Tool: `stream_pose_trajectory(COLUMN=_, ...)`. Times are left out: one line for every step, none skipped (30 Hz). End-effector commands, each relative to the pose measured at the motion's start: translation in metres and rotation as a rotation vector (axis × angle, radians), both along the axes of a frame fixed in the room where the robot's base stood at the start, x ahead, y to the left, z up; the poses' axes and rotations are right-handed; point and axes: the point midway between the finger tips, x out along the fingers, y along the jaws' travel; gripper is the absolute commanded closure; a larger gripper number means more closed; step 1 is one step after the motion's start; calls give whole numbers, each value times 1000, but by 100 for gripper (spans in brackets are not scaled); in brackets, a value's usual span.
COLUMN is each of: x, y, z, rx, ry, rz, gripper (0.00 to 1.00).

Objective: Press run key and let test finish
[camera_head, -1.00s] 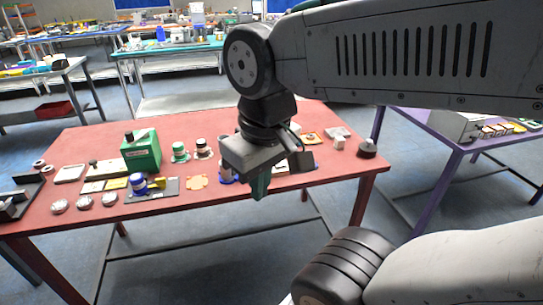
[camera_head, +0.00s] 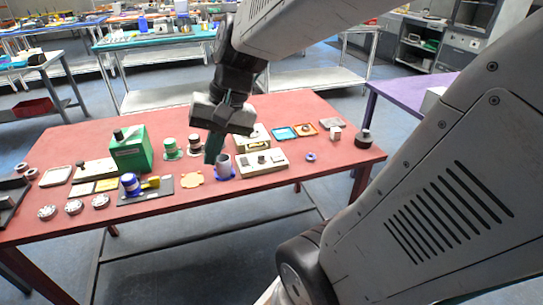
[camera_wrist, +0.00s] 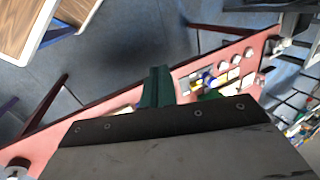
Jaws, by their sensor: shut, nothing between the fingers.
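A beige instrument with dark knobs or keys on top (camera_head: 262,163) sits right of centre on the red table (camera_head: 318,180). A second beige box with a dark panel (camera_head: 250,139) stands behind it. I cannot tell which of them bears the run key; no key label is legible. In the wrist view, the fingers (camera_wrist: 158,75) show above the dark gripper body, which hides much of the table.
Blue and orange trays (camera_head: 284,134) lie behind the instrument. The right front of the table is mostly clear.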

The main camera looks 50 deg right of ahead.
Motion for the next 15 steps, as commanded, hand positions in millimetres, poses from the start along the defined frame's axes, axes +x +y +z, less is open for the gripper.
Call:
stream_pose_trajectory(x=21, y=-21, z=-8, rx=73, ry=7, rz=-137, gripper=100)
stream_pose_trajectory(x=33, y=-33, z=-12, rx=115, ry=3, rz=-215, gripper=100)
stream_pose_trajectory(x=48, y=-52, z=-17, rx=169, ry=-3, rz=-322, gripper=100)
stream_pose_trajectory(x=58, y=-67, z=-22, rx=208, ry=-8, rz=-403, gripper=100)
stream_pose_trajectory(x=68, y=-84, z=-27, rx=247, ry=-15, rz=-486, gripper=100)
stream_pose_trajectory(x=79, y=-108, z=-35, rx=296, ry=-23, rz=-597, gripper=100)
stream_pose_trajectory(x=86, y=-128, z=-41, rx=331, ry=-31, rz=-682, gripper=100)
stream_pose_trajectory(x=91, y=-147, z=-47, rx=364, ry=-38, rz=-762, gripper=100)
stream_pose_trajectory(x=96, y=-172, z=-56, rx=404, ry=-48, rz=-863, gripper=100)
stream_pose_trajectory(x=98, y=-190, z=-62, rx=432, ry=-55, rz=-934, gripper=100)
stream_pose_trajectory(x=99, y=-207, z=-69, rx=457, ry=-62, rz=-1001, gripper=100)
stream_pose_trajectory(x=99, y=-228, z=-77, rx=486, ry=-71, rz=-1083, gripper=100)
stream_pose_trajectory(x=98, y=-243, z=-83, rx=506, ry=-77, rz=-1140, gripper=100)
stream_pose_trajectory(x=96, y=-257, z=-88, rx=523, ry=-83, rz=-1192, gripper=100)
stream_pose_trajectory(x=94, y=-272, z=-95, rx=545, ry=-90, rz=-1252, gripper=100)
